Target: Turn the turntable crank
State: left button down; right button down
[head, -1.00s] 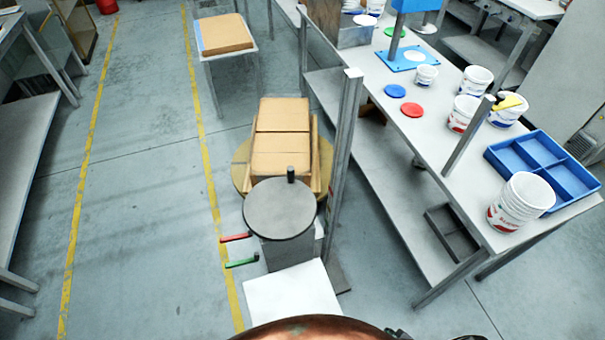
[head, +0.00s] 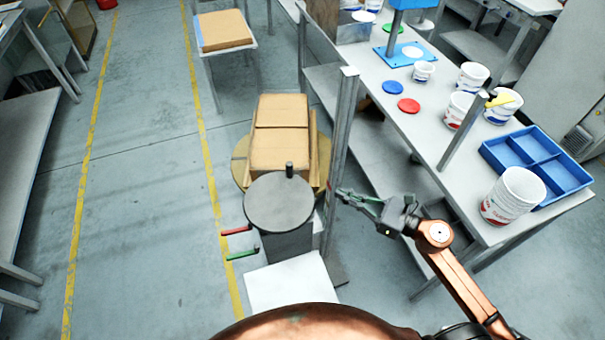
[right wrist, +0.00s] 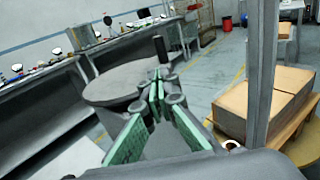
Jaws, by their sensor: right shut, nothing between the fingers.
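The turntable crank is a grey round disc (head: 279,205) with a short dark upright handle (head: 289,170) near its far edge, on a grey pedestal (head: 287,245). In the right wrist view the disc (right wrist: 108,86) and the handle (right wrist: 160,48) show just beyond the fingers. My right gripper (head: 342,194) is shut and empty, to the right of the disc and apart from it. Its green-padded fingers also show in the right wrist view (right wrist: 158,98). My left gripper is not in view.
A metal post (head: 341,150) stands close beside my right gripper. A cardboard box (head: 280,135) sits on a round wooden platform (head: 239,165) behind the disc. Red (head: 236,230) and green (head: 242,254) levers stick out left. A workbench (head: 440,190) with tubs runs along the right.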

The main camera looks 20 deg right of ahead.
aim_at(302, 182)
jog(key=p+x, duration=0.1)
jog(key=x, duration=1.2)
jog(key=shift+w+a+p, duration=0.25)
jog(key=shift+w+p, duration=0.05)
jog(key=shift+w, duration=0.05)
